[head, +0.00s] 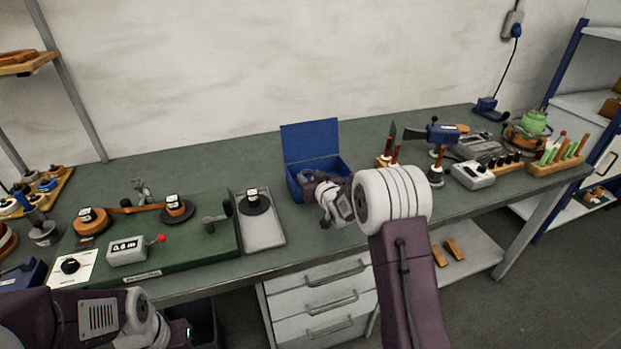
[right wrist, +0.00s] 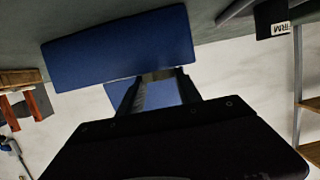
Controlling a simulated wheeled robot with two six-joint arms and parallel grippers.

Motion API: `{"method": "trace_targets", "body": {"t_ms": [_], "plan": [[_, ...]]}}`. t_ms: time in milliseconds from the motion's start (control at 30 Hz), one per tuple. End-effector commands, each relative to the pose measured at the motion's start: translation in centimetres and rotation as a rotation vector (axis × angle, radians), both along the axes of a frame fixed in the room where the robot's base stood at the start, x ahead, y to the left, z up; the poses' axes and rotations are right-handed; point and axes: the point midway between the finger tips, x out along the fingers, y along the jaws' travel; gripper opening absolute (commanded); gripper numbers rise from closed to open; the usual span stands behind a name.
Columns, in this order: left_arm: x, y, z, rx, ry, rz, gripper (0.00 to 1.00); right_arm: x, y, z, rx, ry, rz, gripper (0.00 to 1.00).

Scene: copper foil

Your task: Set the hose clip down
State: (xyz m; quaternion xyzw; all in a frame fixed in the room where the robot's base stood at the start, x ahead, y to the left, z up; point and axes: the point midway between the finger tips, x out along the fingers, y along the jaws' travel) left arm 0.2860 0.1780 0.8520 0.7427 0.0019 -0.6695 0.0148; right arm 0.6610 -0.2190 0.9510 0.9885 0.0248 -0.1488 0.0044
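I cannot make out the hose clip in either view. My right gripper (head: 325,220) is at the open blue box (head: 318,143), at its front side, partly hidden by my wrist. The blue box (right wrist: 120,48) lies just beyond the fingertips, with more blue showing between the fingers. My left gripper (head: 182,335) is at the bottom left edge, low in front of the bench; its fingers are not clear.
On the green bench (head: 200,268), a grey tray (head: 262,232) with a dark round part stands left of the box. A green board with spools and a display (head: 128,248) is further left. Racks of tools and a white meter (head: 472,175) stand to the right.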

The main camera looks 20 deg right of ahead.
Motion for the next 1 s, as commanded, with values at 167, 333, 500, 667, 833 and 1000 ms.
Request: {"method": "trace_targets", "body": {"t_ms": [167,333,500,667,833,1000], "plan": [[0.0,0.0,0.0,0.0,0.0,0.0,0.36,0.0,0.0,0.0,0.0,0.001,0.0,0.63],[0.0,0.0,0.1,0.0,0.0,0.0,0.36,0.0,0.0,0.0,0.0,0.001,0.0,0.63],[0.0,0.0,0.6,0.0,0.0,0.0,0.36,-0.4,0.0,0.8,0.0,0.0,0.0,0.63],[0.0,0.0,0.4,0.0,0.0,0.0,0.36,-3.8,-0.3,1.8,0.0,-0.001,-0.002,0.63],[0.0,0.0,0.3,0.0,0.0,0.0,0.36,-8.0,-0.5,3.1,-0.001,0.0,-0.002,0.63],[0.0,0.0,0.3,0.0,0.0,0.0,0.36,-10.7,-0.6,3.9,0.0,0.0,-0.001,0.63]]}}
